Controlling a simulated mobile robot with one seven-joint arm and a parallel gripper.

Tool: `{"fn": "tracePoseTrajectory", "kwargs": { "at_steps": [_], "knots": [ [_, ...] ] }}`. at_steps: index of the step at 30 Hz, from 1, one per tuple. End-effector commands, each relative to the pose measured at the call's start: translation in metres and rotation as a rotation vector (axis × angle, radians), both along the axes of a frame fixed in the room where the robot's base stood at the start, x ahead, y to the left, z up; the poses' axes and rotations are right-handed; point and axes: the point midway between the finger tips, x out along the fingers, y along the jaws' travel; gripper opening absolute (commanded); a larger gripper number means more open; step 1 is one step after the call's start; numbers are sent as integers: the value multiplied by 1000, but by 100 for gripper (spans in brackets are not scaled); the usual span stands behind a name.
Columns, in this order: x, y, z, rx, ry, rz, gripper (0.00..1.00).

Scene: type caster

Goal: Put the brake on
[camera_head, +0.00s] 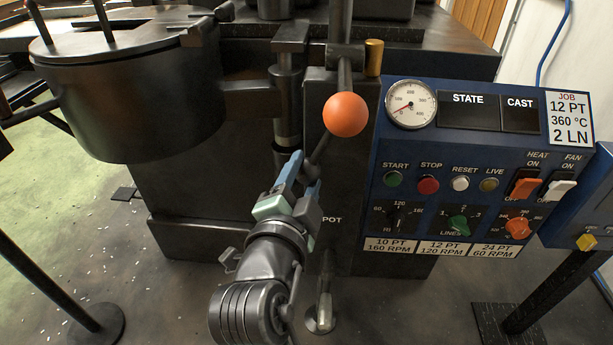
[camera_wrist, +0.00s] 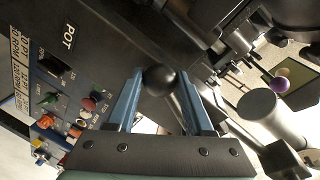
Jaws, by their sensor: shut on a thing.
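My gripper (camera_head: 303,172) has its blue fingers closed around a black ball knob, in front of the dark machine body. In the wrist view the black knob (camera_wrist: 159,79) sits between the two fingertips of my gripper (camera_wrist: 160,84). A dark rod (camera_head: 320,150) runs up from the fingers in the head view; the knob itself is mostly hidden there by the fingers. No label on this knob can be read, so I cannot tell from markings that it is the brake. A separate orange ball knob (camera_head: 346,115) on a lever hangs just above and right of my gripper.
A blue control panel (camera_head: 450,150) with buttons, dials and switches stands close on the right. A large round pot (camera_head: 130,100) is at the upper left. A brass cylinder (camera_head: 374,58) sits above the orange knob. A post with a round base (camera_head: 92,322) stands lower left.

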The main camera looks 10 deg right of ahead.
Motion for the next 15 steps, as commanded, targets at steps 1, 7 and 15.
{"fn": "tracePoseTrajectory", "kwargs": {
  "at_steps": [1, 7, 15],
  "knots": [
    [0, 3, 0, 7, -1, 5, 0],
    [1, 3, 0, 7, -2, 7, 0],
    [0, 2, 1, 3, -3, 5, 81]
  ]
}}
